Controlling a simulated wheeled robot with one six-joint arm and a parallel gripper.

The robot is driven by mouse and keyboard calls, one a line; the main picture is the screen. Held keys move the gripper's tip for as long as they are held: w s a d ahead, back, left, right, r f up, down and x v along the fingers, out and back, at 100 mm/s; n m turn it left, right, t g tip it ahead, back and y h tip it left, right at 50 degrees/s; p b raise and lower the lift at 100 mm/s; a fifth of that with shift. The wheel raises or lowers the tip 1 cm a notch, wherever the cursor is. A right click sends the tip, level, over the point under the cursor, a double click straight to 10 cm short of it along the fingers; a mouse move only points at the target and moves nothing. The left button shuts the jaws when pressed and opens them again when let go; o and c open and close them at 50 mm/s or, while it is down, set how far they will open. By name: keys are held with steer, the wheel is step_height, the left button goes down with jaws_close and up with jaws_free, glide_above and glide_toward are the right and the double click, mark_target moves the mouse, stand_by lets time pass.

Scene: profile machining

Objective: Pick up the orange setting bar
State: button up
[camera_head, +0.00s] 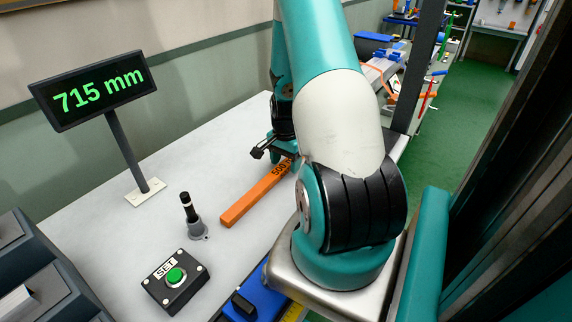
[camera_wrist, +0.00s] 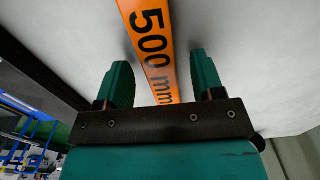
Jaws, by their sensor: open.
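The orange setting bar (camera_head: 253,196) lies flat on the light grey table, running from lower left to upper right. Its far end is hidden behind my arm in the head view. In the wrist view the bar (camera_wrist: 152,52), marked "500 mm", passes between the two teal fingers of my gripper (camera_wrist: 163,80). The fingers stand apart on either side of it, with a gap on both sides. In the head view my gripper (camera_head: 276,153) is partly hidden by my arm, at the bar's far part.
A display reading "715 mm" (camera_head: 97,90) stands on a post at the left. A black-and-grey upright peg (camera_head: 191,214) and a SET button box (camera_head: 175,282) stand left of the bar. A blue item (camera_head: 258,296) lies at the front edge. The table (camera_head: 105,215) between is clear.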

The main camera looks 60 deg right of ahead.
steer(key=shift+f, duration=0.1)
jaws_close()
steer(key=shift+r, duration=0.2)
